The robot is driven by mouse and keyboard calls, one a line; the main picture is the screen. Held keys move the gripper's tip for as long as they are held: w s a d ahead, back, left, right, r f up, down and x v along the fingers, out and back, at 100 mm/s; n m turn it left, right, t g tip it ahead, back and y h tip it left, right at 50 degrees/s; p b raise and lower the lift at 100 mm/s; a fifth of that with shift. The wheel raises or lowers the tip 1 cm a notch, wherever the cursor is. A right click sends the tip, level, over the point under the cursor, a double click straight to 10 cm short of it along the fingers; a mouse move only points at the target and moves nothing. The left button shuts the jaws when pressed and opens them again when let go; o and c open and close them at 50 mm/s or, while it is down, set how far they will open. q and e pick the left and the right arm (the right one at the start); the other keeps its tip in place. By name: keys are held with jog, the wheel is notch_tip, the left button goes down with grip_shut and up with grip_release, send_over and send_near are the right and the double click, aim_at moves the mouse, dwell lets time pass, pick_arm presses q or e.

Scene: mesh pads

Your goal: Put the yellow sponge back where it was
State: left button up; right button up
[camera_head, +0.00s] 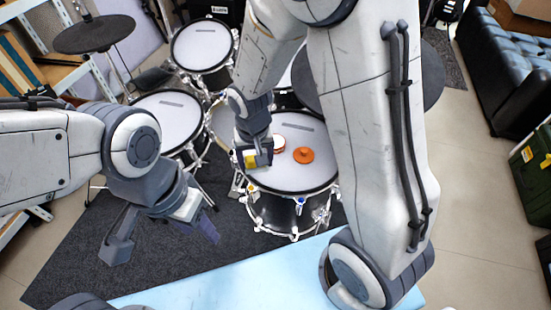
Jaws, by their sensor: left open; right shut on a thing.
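The yellow sponge (250,161) shows as a small yellow patch between the fingers of my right gripper (252,166). The gripper is shut on it and holds it over the left edge of the front drum (290,170). The fingers hide much of the sponge, and I cannot tell whether it touches the drumhead. My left gripper (165,236) is open and empty at the lower left, over the dark carpet. An orange round thing with a knob (304,155) lies on the drumhead. Another orange and white round thing (279,142) is just right of my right gripper.
More drums stand behind, one at the left (165,112) and one at the back (200,45). A dark cymbal (93,34) is at the upper left. A light blue surface (225,278) is in front. A dark sofa (510,75) stands at the right.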

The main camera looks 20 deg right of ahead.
jog(key=s+d+m, duration=0.5)
jog(key=w+d+f, duration=0.1)
jog(key=w+f, duration=0.1)
jog(key=w, duration=0.1)
jog(key=w+d+f, duration=0.2)
jog(key=w+f, duration=0.1)
jog(key=w+d+f+b, duration=0.1)
jog(key=w+d+f, duration=0.1)
jog(key=w, duration=0.2)
jog(key=shift+w+f, duration=0.1)
jog(key=shift+f, duration=0.15)
pick_arm(q)
jog(key=shift+w+d+f+b, duration=0.2)
jog(key=shift+w+f+b, duration=0.1)
jog(key=shift+f, duration=0.3)
jog(key=shift+w+d+f+b, duration=0.15)
jog(key=shift+f+b, duration=0.1)
jog(key=shift+f, duration=0.3)
pick_arm(e)
jog(key=shift+f, duration=2)
